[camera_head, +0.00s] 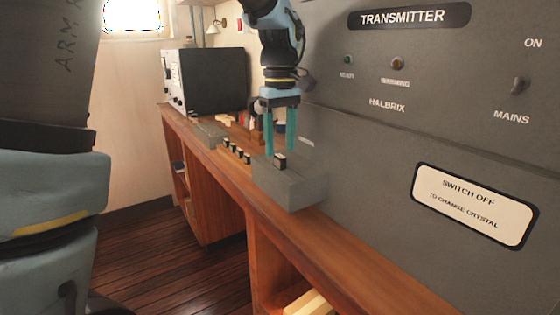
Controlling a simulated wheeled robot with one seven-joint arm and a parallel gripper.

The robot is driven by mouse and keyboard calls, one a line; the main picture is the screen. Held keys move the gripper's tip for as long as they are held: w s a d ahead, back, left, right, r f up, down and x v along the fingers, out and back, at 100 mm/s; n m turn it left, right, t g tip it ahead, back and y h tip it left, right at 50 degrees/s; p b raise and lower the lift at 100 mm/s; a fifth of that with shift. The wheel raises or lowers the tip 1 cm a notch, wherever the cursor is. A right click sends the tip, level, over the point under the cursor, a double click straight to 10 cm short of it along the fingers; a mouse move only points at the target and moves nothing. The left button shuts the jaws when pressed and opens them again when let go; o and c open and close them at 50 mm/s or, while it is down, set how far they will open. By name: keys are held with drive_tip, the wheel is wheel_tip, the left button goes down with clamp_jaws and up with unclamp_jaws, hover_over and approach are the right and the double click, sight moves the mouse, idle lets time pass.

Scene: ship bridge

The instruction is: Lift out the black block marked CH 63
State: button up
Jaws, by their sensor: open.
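A small black block (280,161) with a pale top edge stands up from the top of a grey box (292,187) on the wooden counter. Its marking is too small to read, so I cannot tell whether it is CH 63. My gripper (280,143) has two teal fingers pointing down, spread apart, above and around the block's place. The fingertips are close to the grey box's top; I cannot tell if they touch it. Several other small black blocks (236,152) stand in a row on the counter, farther left.
The grey transmitter panel (418,110) rises right behind the box, with a MAINS switch (520,86) and a "switch off to change crystal" sign (474,205). The counter's front right (345,255) is bare.

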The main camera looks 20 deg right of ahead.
sight(280, 166)
drive_tip(key=shift+a+f, duration=0.15)
drive_tip(key=shift+f, duration=1.25)
drive_tip(key=shift+c, duration=0.2)
clamp_jaws()
